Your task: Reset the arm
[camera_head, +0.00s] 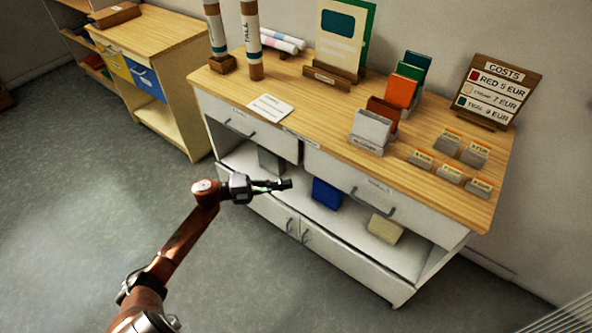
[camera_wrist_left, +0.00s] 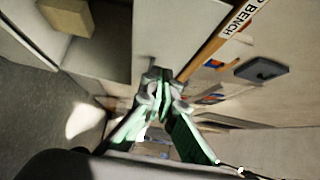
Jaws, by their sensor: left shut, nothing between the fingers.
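My left arm comes in from the lower left in the head view. Its gripper (camera_head: 284,184) is shut and empty, in the air in front of the white cabinet (camera_head: 345,260). In the left wrist view the fingertips (camera_wrist_left: 158,84) are together with nothing between them. My right gripper is in neither view.
The cabinet's wooden top (camera_head: 330,125) holds a green-backed board (camera_head: 343,45), several coloured upright panels (camera_head: 400,88), a costs sign (camera_head: 493,92) and small labelled blocks (camera_head: 450,173). A blue box (camera_head: 327,194) lies on the open shelf. Grey floor (camera_head: 80,200) at left is clear.

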